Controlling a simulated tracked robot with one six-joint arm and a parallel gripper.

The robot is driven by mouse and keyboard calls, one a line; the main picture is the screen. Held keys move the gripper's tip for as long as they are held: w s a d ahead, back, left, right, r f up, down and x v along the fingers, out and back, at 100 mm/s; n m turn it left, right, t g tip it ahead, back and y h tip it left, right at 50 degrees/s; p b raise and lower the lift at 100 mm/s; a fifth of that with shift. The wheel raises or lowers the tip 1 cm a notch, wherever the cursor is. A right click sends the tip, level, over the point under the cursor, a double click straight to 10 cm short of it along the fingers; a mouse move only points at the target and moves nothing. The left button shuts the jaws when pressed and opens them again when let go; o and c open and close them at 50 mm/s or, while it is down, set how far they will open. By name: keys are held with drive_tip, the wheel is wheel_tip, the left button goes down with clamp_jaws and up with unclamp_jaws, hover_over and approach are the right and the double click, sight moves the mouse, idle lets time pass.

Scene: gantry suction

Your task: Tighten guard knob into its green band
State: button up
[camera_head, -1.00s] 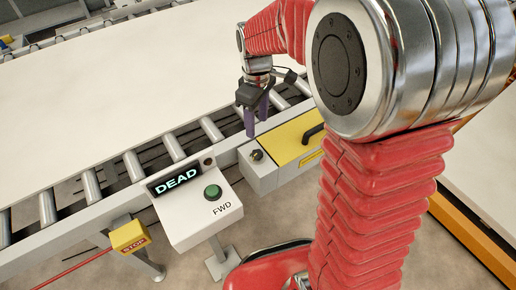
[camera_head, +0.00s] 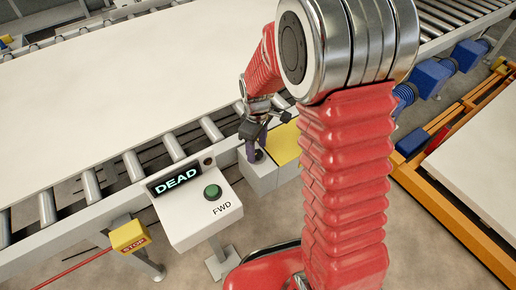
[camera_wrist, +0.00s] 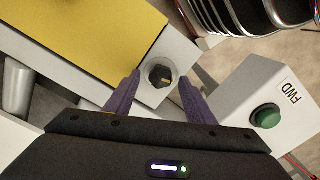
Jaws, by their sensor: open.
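The guard knob (camera_wrist: 160,74) is a round black knob with a small yellow-orange mark, on the grey end of the box with the yellow cover (camera_wrist: 90,30). My gripper (camera_wrist: 155,90) has purple fingers and is open. In the wrist view the fingers stand apart on either side of the knob, with a gap to it on both sides. In the head view my gripper (camera_head: 253,155) is over the knob end of the box and mostly hides the knob. I cannot make out a green band around the knob.
A grey control box with a green FWD button (camera_head: 212,192) and a DEAD display (camera_head: 174,181) stands close to the left. A yellow STOP box (camera_head: 130,236) is farther left. The roller conveyor (camera_head: 134,165) bearing a large pale sheet (camera_head: 120,90) runs behind.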

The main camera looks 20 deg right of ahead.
drive_tip(key=shift+f, duration=0.35)
drive_tip(key=shift+c, duration=0.2)
drive_tip(key=c, duration=0.9)
drive_tip(key=shift+d, duration=0.25)
drive_tip(key=shift+c, duration=0.6)
drive_tip(key=shift+a, duration=0.15)
